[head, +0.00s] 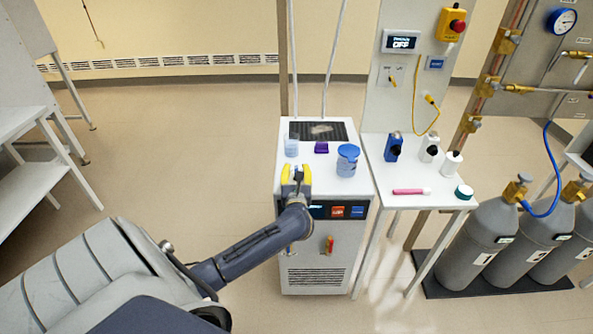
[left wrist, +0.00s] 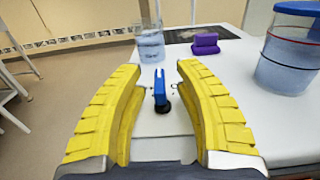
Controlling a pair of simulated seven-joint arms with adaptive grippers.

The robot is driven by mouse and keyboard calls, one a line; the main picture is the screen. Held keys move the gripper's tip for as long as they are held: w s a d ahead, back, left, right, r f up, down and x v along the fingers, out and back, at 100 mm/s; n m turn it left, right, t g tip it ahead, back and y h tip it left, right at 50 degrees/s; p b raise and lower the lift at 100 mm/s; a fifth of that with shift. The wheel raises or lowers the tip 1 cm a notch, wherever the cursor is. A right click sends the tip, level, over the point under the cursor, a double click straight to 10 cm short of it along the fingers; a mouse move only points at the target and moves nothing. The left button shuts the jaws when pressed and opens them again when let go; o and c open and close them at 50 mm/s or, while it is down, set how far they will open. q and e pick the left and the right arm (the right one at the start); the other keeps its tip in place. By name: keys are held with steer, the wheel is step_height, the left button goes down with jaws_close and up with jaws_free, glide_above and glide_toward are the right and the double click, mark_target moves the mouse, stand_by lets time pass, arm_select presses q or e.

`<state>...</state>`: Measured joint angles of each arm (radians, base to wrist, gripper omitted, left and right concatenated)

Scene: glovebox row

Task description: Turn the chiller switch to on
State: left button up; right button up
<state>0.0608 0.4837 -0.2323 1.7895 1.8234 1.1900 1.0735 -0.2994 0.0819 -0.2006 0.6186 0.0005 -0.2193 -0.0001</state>
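The chiller appears to be the white cabinet (head: 288,272) with a dark front panel, in the middle of the head view. A small blue lever on a black round base, seemingly its switch (left wrist: 160,92), stands upright on the white top in the left wrist view. My left gripper (head: 296,173) is over the cabinet's front top edge. Its yellow fingers (left wrist: 160,74) are open on either side of the lever, with gaps visible on both sides. In the head view the gripper mostly hides the lever. My right gripper is not in view.
On the cabinet top stand a clear beaker (head: 291,147), a purple block (head: 321,147) and a blue-lidded jar (head: 347,162). A side table (head: 433,182) holds bottles. A wall display (head: 402,41) reads OFF. Gas cylinders (head: 490,240) stand at right. The floor behind is clear.

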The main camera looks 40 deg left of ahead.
arm_select(q)
steer(key=v, duration=1.1)
steer(key=shift+s+d, duration=0.25)
steer(key=shift+s, duration=0.05)
